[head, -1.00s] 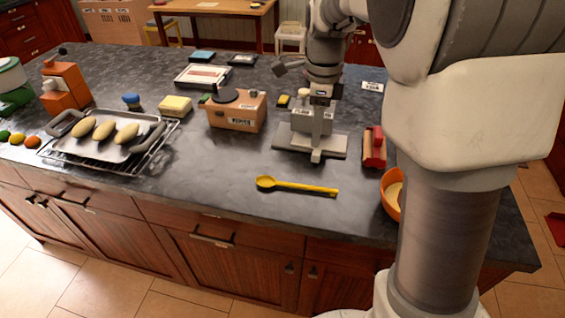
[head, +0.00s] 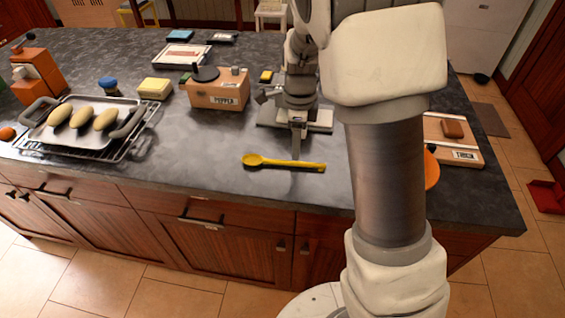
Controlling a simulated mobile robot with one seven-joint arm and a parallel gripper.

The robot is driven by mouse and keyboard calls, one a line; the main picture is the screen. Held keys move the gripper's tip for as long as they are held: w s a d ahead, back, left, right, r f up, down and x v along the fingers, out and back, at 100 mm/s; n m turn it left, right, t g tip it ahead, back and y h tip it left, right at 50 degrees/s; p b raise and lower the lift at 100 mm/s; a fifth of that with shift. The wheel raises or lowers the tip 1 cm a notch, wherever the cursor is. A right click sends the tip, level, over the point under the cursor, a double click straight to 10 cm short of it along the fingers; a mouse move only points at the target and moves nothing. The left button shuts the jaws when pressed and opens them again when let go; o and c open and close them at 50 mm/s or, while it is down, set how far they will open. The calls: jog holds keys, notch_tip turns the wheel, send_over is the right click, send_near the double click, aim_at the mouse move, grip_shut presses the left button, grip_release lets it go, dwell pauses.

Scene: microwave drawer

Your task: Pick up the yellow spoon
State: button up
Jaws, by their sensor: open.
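The yellow spoon (head: 284,163) lies flat near the front edge of the dark countertop, bowl to the left and handle to the right. My gripper (head: 296,154) is over the handle side of the spoon, pointing down, with its tips just behind the handle in the picture. It is open and holds nothing. I cannot tell how far above the counter the tips are. My arm hides part of the counter to the right.
A tray (head: 47,136) with several oval loaves sits on a rack at left. A box marked pepper (head: 219,90) stands behind the spoon. An orange bowl (head: 431,169) is partly hidden by my arm. The counter (head: 200,150) left of the spoon is clear.

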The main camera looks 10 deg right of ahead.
aim_at(297, 162)
jog(key=f, duration=0.4)
jog(key=shift+s, duration=0.4)
jog(key=shift+f, duration=0.45)
grip_shut()
